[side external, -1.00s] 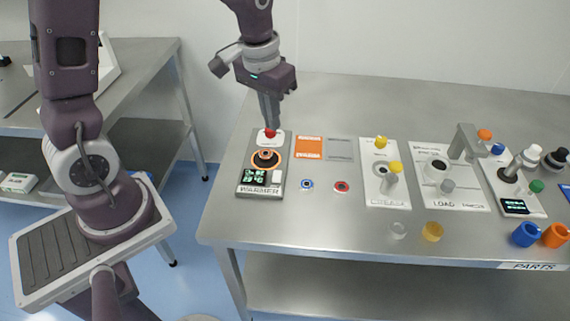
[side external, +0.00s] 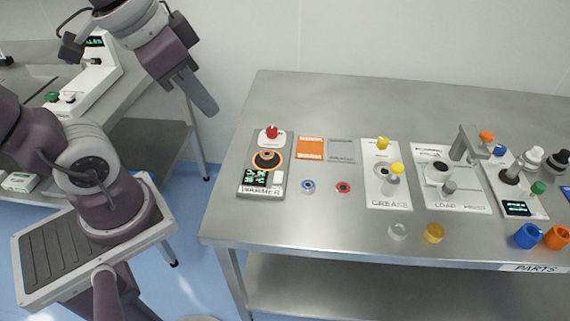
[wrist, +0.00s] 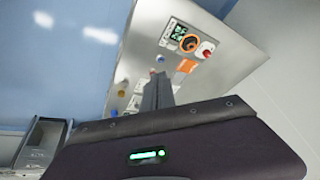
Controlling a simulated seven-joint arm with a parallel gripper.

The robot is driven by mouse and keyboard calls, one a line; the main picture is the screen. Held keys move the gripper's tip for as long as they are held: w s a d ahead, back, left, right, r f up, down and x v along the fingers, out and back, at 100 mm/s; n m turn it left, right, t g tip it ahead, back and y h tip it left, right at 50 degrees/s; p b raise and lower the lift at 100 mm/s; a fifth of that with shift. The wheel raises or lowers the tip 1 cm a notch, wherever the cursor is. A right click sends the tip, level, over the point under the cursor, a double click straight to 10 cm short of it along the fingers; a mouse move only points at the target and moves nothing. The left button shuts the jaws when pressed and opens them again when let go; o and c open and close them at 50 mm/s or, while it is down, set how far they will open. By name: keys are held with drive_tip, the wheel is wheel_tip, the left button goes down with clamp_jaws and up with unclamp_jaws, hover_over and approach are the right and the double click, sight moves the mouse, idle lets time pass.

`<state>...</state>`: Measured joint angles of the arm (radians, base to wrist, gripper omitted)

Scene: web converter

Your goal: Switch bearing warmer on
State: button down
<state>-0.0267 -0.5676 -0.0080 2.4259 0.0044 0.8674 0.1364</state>
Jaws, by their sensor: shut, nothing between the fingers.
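The bearing warmer (side external: 263,178) is a grey unit at the left end of the steel table, labelled WARMER. It has a red knob (side external: 271,132) on a white pad at its back, an orange-ringed black disc (side external: 267,159) in the middle, and a lit green display (side external: 256,177) in front. In the wrist view the warmer (wrist: 185,36) is at the top, its red knob (wrist: 207,50) to the right. My gripper (side external: 212,110) is shut and empty, in the air left of the table and apart from the warmer. It also shows in the wrist view (wrist: 157,78).
Right of the warmer are orange and grey pads (side external: 311,148), two small rings, a grease station (side external: 386,187), a load station (side external: 449,180) and blue and orange cups (side external: 526,235). A second bench (side external: 150,70) with a white device (side external: 92,75) stands at the left.

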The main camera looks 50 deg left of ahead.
drive_tip(key=w+a+f+m+g, duration=0.1)
drive_tip(key=w+f+m, duration=0.15)
drive_tip(key=w, duration=0.25)
drive_tip(key=w+a+f+m+g, duration=0.1)
drive_tip(key=w+f+m+g, duration=0.15)
drive_tip(key=w, duration=0.25)
drive_tip(key=m+g, duration=0.1)
drive_tip(key=m, duration=0.2)
hover_over(279, 179)
wheel_tip(279, 179, down, 11)
drive_tip(key=shift+r, duration=0.15)
drive_tip(key=shift+g, duration=0.25)
wheel_tip(279, 179, down, 14)
